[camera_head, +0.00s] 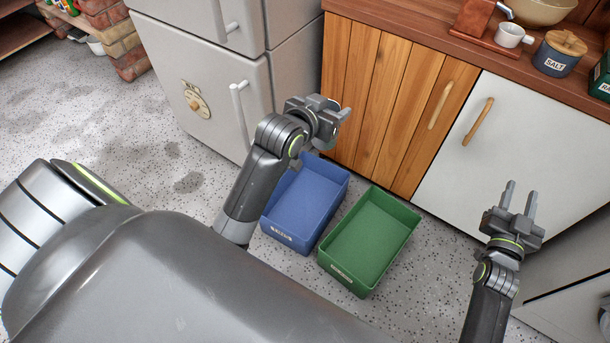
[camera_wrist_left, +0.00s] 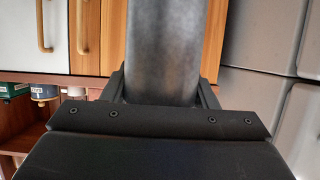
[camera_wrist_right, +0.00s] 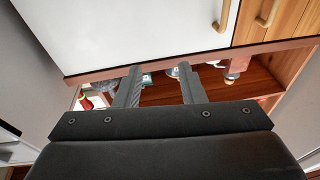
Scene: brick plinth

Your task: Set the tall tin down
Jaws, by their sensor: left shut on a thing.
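My left gripper (camera_head: 330,112) is in front of the wooden cabinet door, above the far end of the blue bin. In the left wrist view, a grey, smooth, rounded thing, which I take to be the tall tin (camera_wrist_left: 163,50), fills the space between the fingers, and the gripper is shut on it. Its far end runs out of that view. I cannot make the tin out clearly in the head view. My right gripper (camera_head: 518,202) is open and empty in front of the white cabinet door; its two spread fingers also show in the right wrist view (camera_wrist_right: 160,85).
A blue bin (camera_head: 287,238) and a green bin (camera_head: 345,272), both looking empty, stand side by side on the speckled floor. A fridge (camera_head: 165,65) stands at the left. The wooden counter (camera_head: 400,22) carries a salt jar (camera_head: 558,55), a white cup (camera_head: 510,36) and a bowl (camera_head: 540,10).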

